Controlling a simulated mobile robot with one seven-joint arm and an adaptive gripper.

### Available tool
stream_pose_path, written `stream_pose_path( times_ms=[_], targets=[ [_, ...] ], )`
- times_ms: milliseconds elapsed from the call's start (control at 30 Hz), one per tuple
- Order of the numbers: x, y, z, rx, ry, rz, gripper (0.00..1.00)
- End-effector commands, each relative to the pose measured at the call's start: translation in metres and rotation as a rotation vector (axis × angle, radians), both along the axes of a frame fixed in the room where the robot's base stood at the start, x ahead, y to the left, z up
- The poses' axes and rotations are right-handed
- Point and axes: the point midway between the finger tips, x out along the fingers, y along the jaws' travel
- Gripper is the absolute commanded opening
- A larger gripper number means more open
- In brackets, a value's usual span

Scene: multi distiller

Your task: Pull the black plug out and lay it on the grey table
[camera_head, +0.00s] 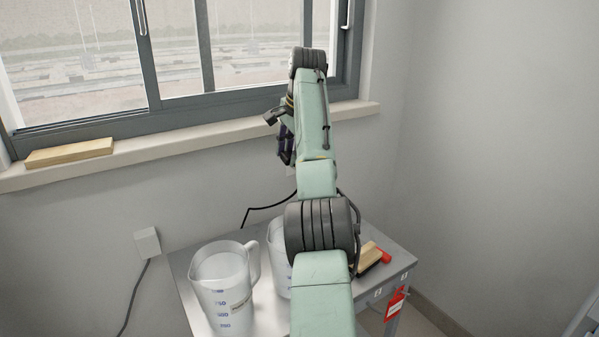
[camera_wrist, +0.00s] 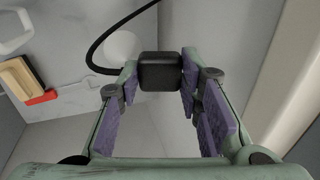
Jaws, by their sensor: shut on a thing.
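The black plug (camera_wrist: 160,70) is a dark rounded block in the wrist view, between the tips of my two purple-padded fingers. My gripper (camera_head: 285,154) is shut on it. In the head view the gripper hangs near the wall below the window, and the plug cannot be told apart there.
A white measuring jug (camera_head: 222,285) stands on the table's left, with a second one (camera_head: 277,262) partly behind my arm. A wooden-and-red tool (camera_head: 369,257) lies at the right.

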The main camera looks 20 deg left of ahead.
Motion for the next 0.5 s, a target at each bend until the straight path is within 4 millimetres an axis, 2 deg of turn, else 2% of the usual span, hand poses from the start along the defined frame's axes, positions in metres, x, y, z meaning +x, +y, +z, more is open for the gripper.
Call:
stream_pose_path(
  times_ms=[500],
  targets=[
    [-0.031, 0.021, -0.004, 0.001, -0.001, 0.001, 0.00]
  ],
)
